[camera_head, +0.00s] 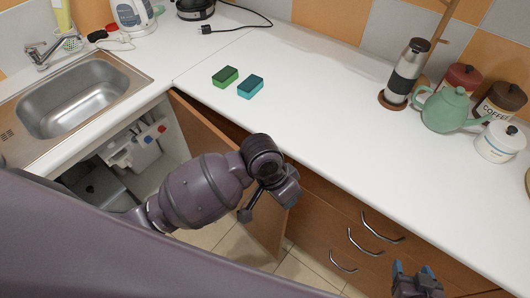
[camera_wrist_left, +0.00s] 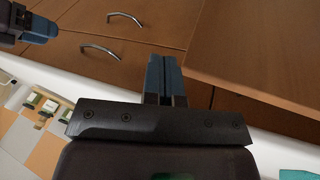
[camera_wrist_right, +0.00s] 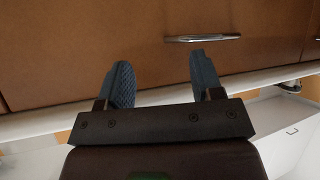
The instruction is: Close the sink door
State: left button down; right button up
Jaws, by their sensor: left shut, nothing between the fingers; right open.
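The sink door (camera_head: 198,125) is a brown wooden panel. It stands swung open below the counter, to the right of the open cabinet under the sink (camera_head: 75,95). My left arm crosses in front of it and hides much of it. My left gripper (camera_head: 285,192) is by the door's outer edge; its fingertips are not clear in the head view. In the left wrist view its fingers (camera_wrist_left: 165,75) are shut and empty, with a brown panel, apparently the door (camera_wrist_left: 260,50), close on the right. My right gripper (camera_head: 415,275) is open and empty near drawer fronts, also in the right wrist view (camera_wrist_right: 160,75).
Drawers with metal handles (camera_head: 365,242) lie right of the door. The white counter (camera_head: 310,125) holds two sponges (camera_head: 237,82), a teapot (camera_head: 445,108), a steel flask (camera_head: 407,72) and canisters. Tiled floor (camera_head: 305,275) shows below the door.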

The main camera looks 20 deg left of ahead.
pick_arm(q)
jog(key=w+a+r+n+g+y, duration=0.1)
jog(key=w+a+r+g+y, duration=0.2)
jog(key=w, duration=0.4)
jog(key=w+a+r+g+y, duration=0.1)
jog(key=w+a+r+y, duration=0.3)
jog(key=w, duration=0.4)
jog(key=x, duration=1)
jog(key=shift+h, duration=0.3)
